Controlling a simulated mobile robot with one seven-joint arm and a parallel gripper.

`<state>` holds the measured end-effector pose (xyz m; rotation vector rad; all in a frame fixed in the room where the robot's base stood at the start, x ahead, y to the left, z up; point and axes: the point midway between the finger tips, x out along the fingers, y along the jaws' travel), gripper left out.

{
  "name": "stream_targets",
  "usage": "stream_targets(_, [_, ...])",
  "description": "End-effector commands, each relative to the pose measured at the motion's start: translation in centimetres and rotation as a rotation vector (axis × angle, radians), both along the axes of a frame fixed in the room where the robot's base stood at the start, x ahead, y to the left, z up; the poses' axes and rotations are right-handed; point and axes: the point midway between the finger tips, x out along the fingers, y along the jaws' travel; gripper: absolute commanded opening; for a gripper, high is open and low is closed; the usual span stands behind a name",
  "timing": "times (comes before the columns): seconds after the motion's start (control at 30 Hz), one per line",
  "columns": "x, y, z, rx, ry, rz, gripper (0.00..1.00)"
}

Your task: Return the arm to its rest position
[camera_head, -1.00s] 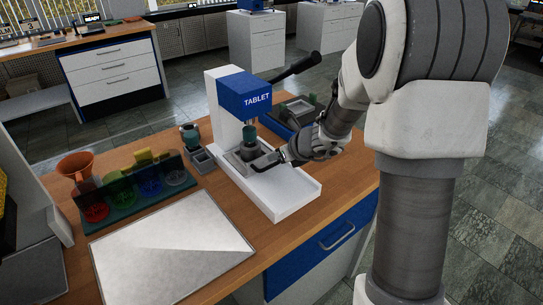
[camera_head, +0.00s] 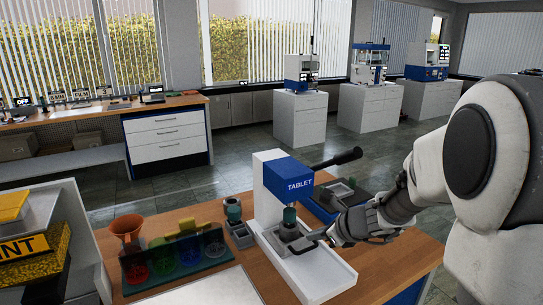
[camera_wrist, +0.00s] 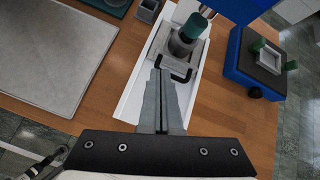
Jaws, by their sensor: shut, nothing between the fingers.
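My gripper (camera_head: 328,235) is at the front right of the tablet press (camera_head: 286,184), above its white base. In the wrist view its fingers (camera_wrist: 161,106) are closed together with nothing between them. Their tips are close to a black handle (camera_wrist: 185,74) on the press's lower part; I cannot tell whether they touch it. My arm comes in from the right edge of the head view. The press has a blue head marked TABLET, a black lever (camera_head: 338,159) pointing right, and a green-topped cylinder (camera_wrist: 194,27) at its die.
The wooden bench (camera_head: 255,276) also holds a row of coloured cups with an orange funnel (camera_head: 128,228), a grey metal plate (camera_wrist: 50,55) and a blue tray (camera_wrist: 258,68) right of the press. Other cabinets with machines (camera_head: 301,115) stand across the open floor.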

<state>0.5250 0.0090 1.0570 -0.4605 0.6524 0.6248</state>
Motion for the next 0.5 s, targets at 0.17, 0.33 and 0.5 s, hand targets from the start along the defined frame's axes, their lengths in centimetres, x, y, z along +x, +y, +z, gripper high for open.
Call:
stream_targets(0.17, [-5.3,3.4,5.1,-0.268,-0.153,0.395,0.0])
stream_targets(0.33, [-11.0,5.1,7.9,-0.541,-0.276,0.761,0.0])
stream_targets(0.5, [-16.8,5.1,9.4,-0.829,-0.37,1.11,0.0])
